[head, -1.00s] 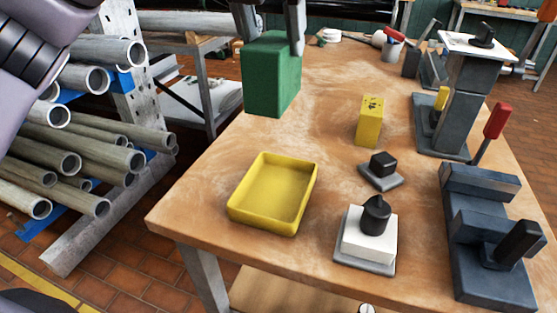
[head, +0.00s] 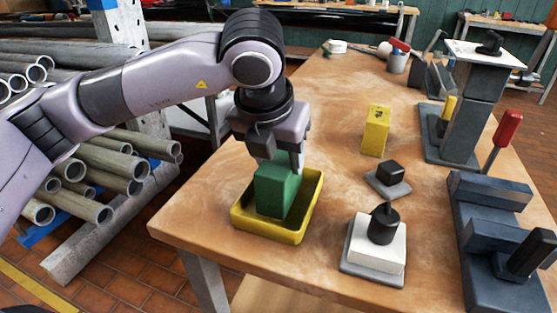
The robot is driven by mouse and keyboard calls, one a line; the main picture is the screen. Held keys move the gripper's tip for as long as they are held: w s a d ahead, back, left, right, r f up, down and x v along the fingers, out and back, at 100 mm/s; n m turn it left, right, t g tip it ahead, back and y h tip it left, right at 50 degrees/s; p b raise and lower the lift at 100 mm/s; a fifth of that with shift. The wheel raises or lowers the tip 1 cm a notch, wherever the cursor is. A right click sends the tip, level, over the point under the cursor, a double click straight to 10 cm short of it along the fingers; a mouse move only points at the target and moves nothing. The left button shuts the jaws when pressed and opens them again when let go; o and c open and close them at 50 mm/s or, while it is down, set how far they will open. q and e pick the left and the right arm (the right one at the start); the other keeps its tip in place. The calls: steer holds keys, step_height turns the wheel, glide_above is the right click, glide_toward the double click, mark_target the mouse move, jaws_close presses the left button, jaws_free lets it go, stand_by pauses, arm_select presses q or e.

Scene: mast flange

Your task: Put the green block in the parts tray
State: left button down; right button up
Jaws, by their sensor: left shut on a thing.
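The green block (head: 274,193) is inside the yellow parts tray (head: 253,231), upright, with its lower part behind the tray's near rim. I cannot tell for sure whether its underside touches the tray floor. My left gripper (head: 282,162) reaches down from above and is shut on the upper part of the green block. The tray sits near the front left corner of the wooden table. My right gripper is not in view.
A yellow block (head: 375,131), a small black block on a grey plate (head: 388,188), and a black knob on a white block (head: 377,243) stand right of the tray. A dark vise (head: 485,235) is at the right edge. Pipes (head: 110,160) are racked at left.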

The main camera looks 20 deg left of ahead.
arm_select(q)
steer(key=shift+f, duration=0.55)
steer(key=shift+f, duration=0.1)
steer(key=shift+c, duration=2.1)
jaws_free()
